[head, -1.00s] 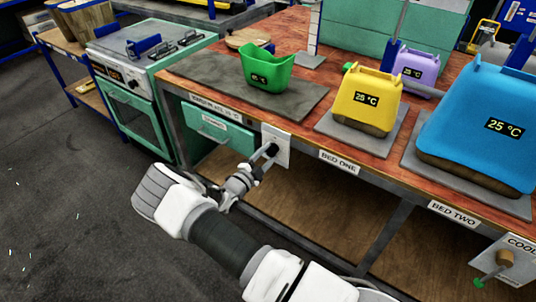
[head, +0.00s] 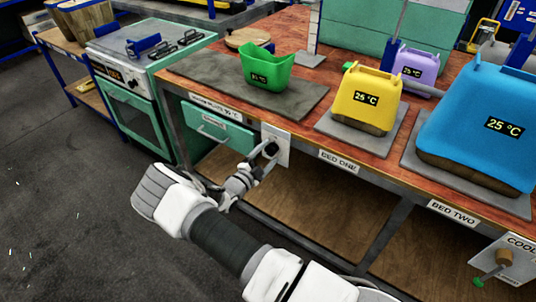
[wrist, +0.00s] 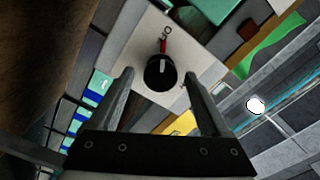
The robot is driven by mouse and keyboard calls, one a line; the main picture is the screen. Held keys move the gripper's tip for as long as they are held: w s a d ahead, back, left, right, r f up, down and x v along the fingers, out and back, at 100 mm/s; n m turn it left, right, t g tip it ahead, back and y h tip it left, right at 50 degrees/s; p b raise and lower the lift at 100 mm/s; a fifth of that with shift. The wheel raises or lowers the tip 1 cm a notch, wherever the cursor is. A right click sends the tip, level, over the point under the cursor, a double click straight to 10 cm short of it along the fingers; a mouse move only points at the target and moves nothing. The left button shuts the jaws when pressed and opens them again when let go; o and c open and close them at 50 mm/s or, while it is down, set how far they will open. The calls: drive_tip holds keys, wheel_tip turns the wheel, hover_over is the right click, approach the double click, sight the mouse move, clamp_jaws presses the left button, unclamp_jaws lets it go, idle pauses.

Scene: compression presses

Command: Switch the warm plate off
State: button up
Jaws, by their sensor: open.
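The warm plate (head: 308,98) is a dark grey slab at the left end of the wooden bench. A green bin (head: 267,70) with a small display stands on it. Its switch is a black knob (wrist: 160,73) on a pale panel (wrist: 145,36) on the bench front. In the wrist view a white line on the knob points up towards a red mark (wrist: 163,45). My gripper (wrist: 157,82) is open, with one finger on each side of the knob in that view. I cannot tell whether the fingers touch it. In the head view my gripper (head: 262,160) partly hides the knob.
A yellow bin (head: 366,98) and a blue bin (head: 480,120), both reading 25 °C, stand on grey plates farther right. A teal drawer (head: 215,125) is left of the knob panel. A wooden shelf (head: 330,210) lies below.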

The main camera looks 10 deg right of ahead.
drive_tip(key=p+v, duration=0.1)
drive_tip(key=v, duration=1.6)
drive_tip(key=shift+s+a+r, duration=0.1)
drive_tip(key=shift+s, duration=0.05)
drive_tip(key=s+d+r+m+g+y+p, duration=0.1)
drive_tip(key=s+d+r+m+g+p, duration=0.2)
drive_tip(key=r+m, duration=0.55)
drive_tip(key=s+d+r+m+g+y+p, duration=0.1)
drive_tip(key=s+d+r+m+g+y, duration=0.15)
drive_tip(key=d+r+m+g, duration=0.45)
drive_tip(key=s+d+r+m+g+y+p, duration=0.1)
drive_tip(key=s+d+r+m+g, duration=0.15)
drive_tip(key=r+m, duration=0.85)
drive_tip(key=s+r+m+t+y+p, duration=0.5)
drive_tip(key=s+r+m+y, duration=0.3)
drive_tip(key=s+r+m, duration=0.8)
wheel_tip(320, 180, up, 3)
drive_tip(key=m, duration=0.8)
drive_tip(key=shift+s+d+m, duration=0.25)
drive_tip(key=shift+s+m, duration=0.05)
drive_tip(key=shift+m, duration=0.05)
